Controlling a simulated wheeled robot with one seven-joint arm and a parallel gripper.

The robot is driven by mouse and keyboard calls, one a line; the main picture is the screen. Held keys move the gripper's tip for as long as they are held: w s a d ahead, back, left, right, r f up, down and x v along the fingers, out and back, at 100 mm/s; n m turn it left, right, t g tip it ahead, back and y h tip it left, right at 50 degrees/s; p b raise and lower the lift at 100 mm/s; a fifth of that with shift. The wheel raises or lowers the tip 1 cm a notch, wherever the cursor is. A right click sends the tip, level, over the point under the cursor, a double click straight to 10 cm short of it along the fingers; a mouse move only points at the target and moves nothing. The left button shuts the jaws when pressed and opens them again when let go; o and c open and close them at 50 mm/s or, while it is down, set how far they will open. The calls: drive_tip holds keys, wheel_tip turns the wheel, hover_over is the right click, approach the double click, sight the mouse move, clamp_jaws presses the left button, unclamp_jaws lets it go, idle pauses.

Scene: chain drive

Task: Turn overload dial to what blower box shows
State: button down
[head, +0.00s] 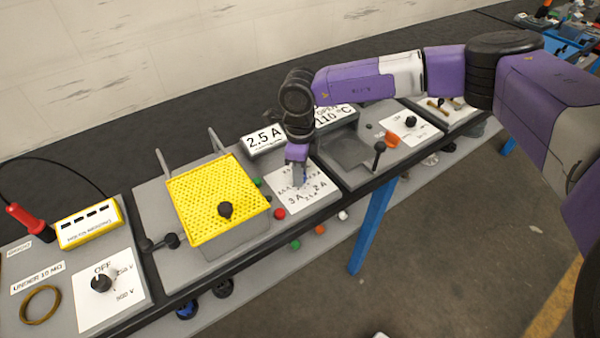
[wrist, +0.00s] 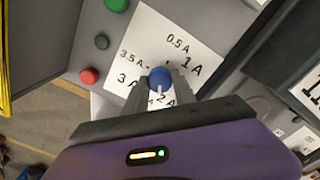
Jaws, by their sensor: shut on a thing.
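The overload dial (wrist: 160,77) is a blue knob on a white plate (wrist: 160,30) with current marks. In the wrist view I read 0.5 A, 1 A, 2 A, 3 A and 3.5 A around it; some marks are partly hidden by the fingers. A pale line on the knob points down the picture, toward the side with 2 A; its exact setting is unclear. My gripper (wrist: 160,90) is shut on the knob, and in the head view it (head: 299,182) comes down onto the plate. A sign (head: 264,140) behind the plate reads 2.5 A.
A yellow perforated guard (head: 206,190) stands left of the plate. Red (head: 279,214) and green buttons sit between them. A sign reading 110 °C (head: 333,116) stands behind my wrist. A black lever (head: 379,152) and another dial (head: 411,122) are to the right.

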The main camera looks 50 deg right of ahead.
drive_tip(key=m+b, duration=0.1)
drive_tip(key=m, duration=0.4)
drive_tip(key=shift+m, duration=0.3)
idle(0.4)
drive_tip(key=c, duration=1)
unclamp_jaws()
drive_tip(key=shift+c, duration=0.2)
wheel_tip(320, 180, up, 8)
drive_tip(key=shift+f+b, duration=0.1)
drive_tip(key=shift+b, duration=0.8)
